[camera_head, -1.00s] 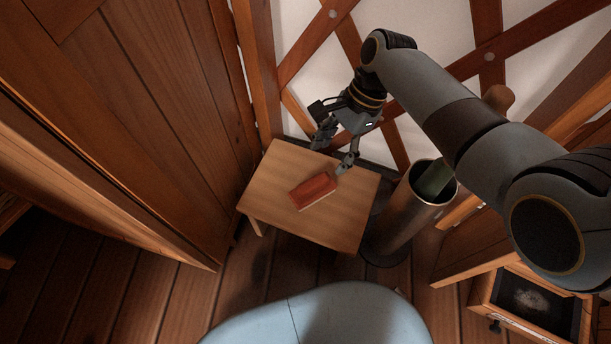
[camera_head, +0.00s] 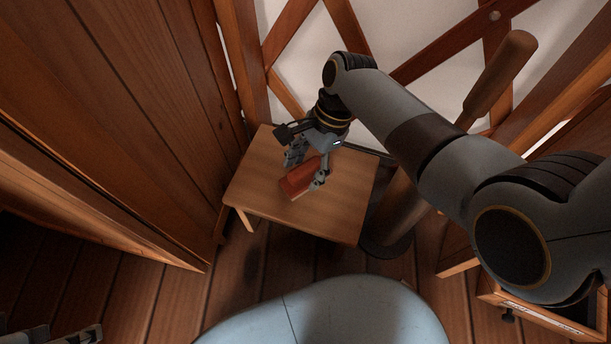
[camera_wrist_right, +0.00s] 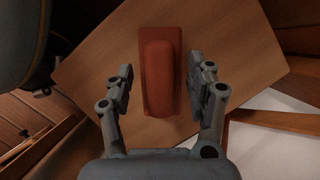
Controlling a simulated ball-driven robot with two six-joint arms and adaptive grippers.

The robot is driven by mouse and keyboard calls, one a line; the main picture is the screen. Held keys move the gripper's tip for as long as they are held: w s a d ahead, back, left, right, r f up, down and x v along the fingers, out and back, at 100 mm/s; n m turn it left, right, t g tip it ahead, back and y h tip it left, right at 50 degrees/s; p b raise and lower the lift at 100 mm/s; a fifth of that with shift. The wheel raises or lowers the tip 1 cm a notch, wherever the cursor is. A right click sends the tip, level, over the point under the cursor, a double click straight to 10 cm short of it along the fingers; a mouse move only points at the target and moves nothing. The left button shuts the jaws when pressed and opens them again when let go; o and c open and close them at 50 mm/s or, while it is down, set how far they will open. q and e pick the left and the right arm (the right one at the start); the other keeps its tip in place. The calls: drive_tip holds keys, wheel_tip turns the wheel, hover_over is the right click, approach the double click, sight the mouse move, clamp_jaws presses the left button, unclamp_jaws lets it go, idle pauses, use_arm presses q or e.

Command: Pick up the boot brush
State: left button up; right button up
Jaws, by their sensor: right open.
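The boot brush (camera_head: 296,183), a reddish-brown block, lies on the small wooden table (camera_head: 340,212). It also shows in the right wrist view (camera_wrist_right: 159,72), lengthwise between the fingers. My right gripper (camera_head: 305,176) is open above the brush, with one finger on each side of it. In the right wrist view my right gripper (camera_wrist_right: 158,78) shows bare table between each finger and the brush, so it is not gripped. Part of my left gripper (camera_head: 78,335) shows at the bottom left corner; its jaws cannot be made out.
A wooden handle (camera_head: 498,80) rises at upper right. A wooden panel wall (camera_head: 110,110) is close on the left. An open drawer (camera_head: 545,322) is at lower right.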

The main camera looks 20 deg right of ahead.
sight(305, 165)
drive_tip(key=shift+r, duration=0.1)
clamp_jaws()
use_arm(q)
drive_tip(key=shift+r, duration=0.15)
use_arm(e)
drive_tip(key=shift+r, duration=0.1)
drive_tip(key=shift+w+r+p, duration=0.1)
drive_tip(key=shift+r+p, duration=0.25)
drive_tip(key=shift+p, duration=0.05)
wheel_tip(305, 165, up, 7)
drive_tip(key=p, duration=0.4)
drive_tip(key=shift+w+f, duration=0.1)
wheel_tip(305, 165, up, 2)
drive_tip(key=shift+p, duration=0.85)
drive_tip(key=c, duration=0.6)
unclamp_jaws()
use_arm(q)
drive_tip(key=s+a+f+g, duration=0.2)
drive_tip(key=s+f, duration=0.4)
drive_tip(key=f, duration=0.3)
drive_tip(key=shift+a+f+y, duration=0.3)
drive_tip(key=shift+a+f, duration=0.1)
drive_tip(key=shift+a, duration=0.3)
use_arm(e)
drive_tip(key=c, duration=0.5)
